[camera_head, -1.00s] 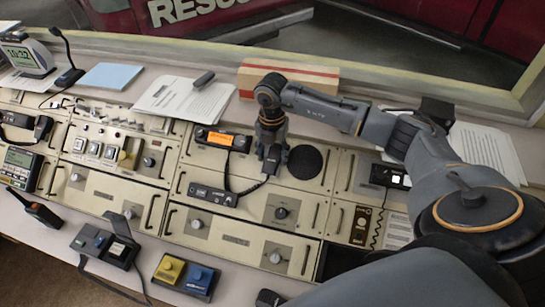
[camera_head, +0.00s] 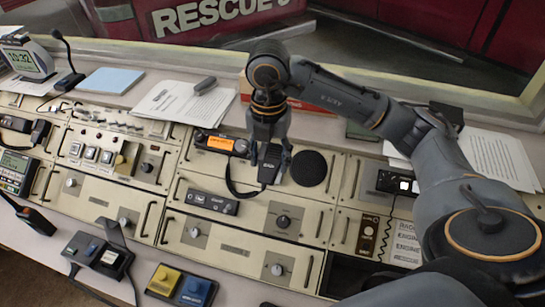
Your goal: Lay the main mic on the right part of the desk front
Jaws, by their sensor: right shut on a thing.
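The main mic (camera_head: 267,172), a black hand mic, is in my right gripper (camera_head: 270,163), whose fingers point down and are shut on it. The mic is over the upper middle console panel, beside the round black speaker grille. Its black cord loops to the left toward the radio with the orange display (camera_head: 220,143). The desk front (camera_head: 140,268) is the pale strip along the bottom; its right part is mostly hidden by my right arm. My left gripper is not in view.
A box with yellow and blue buttons (camera_head: 182,285) and a dark switch box (camera_head: 98,255) stand on the desk front. A walkie-talkie (camera_head: 30,215) lies at the left. Papers (camera_head: 185,102) and a red-striped box lie behind the console. Knobs and handles stick out of the panels.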

